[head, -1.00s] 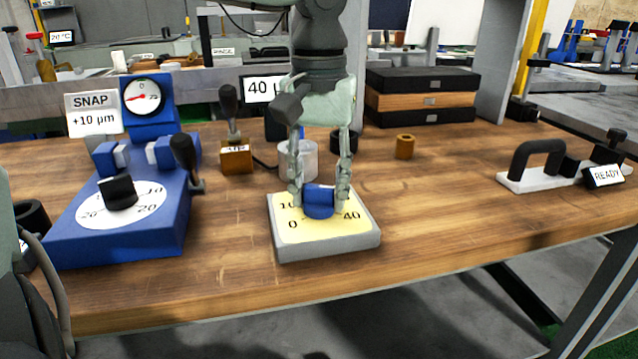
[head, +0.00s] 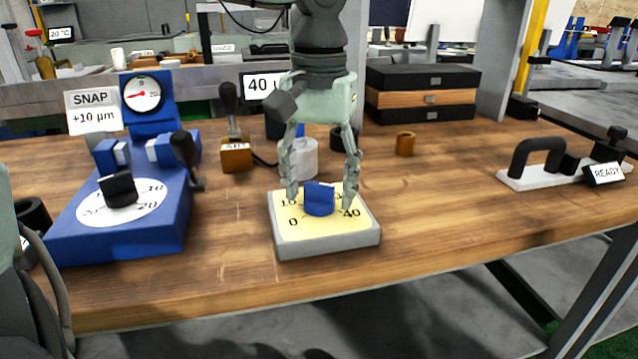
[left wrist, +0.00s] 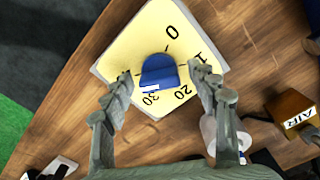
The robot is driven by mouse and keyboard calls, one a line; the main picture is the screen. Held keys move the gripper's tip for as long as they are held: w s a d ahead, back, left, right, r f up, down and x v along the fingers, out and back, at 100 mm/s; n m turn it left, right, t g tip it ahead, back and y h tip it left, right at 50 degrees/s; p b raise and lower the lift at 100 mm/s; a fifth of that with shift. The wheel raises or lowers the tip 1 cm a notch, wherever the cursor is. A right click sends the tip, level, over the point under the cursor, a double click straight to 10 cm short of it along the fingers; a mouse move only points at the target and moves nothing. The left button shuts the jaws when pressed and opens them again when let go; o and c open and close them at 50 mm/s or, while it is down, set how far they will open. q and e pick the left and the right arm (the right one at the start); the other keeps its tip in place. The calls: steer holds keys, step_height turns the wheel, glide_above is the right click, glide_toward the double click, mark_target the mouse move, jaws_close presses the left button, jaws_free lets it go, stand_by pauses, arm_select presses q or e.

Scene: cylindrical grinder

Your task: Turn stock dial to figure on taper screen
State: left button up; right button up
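The stock dial has a yellow face (head: 292,230) on a grey box, with a blue knob (head: 319,200) at its middle. Figures 0, 10 and 40 show in the head view. In the left wrist view the knob (left wrist: 158,70) has a pale mark on its edge close to the 30. My left gripper (head: 321,203) points down over the dial, open, with one finger on each side of the knob. Both fingertips (left wrist: 161,73) stand apart from it. The taper screen (head: 262,88) reads 40 µ; the rest is hidden behind my left arm. My right gripper is not in view.
A blue snap gauge (head: 120,235) with its own dial and black knob stands at left. An orange block marked AIR (head: 237,158), a pale cylinder (head: 304,158) and a brown ring (head: 405,144) are behind the dial.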

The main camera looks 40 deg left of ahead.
mark_target(320, 184)
arm_select(q)
step_height(320, 184, up, 12)
stand_by(0.6)
stand_by(0.5)
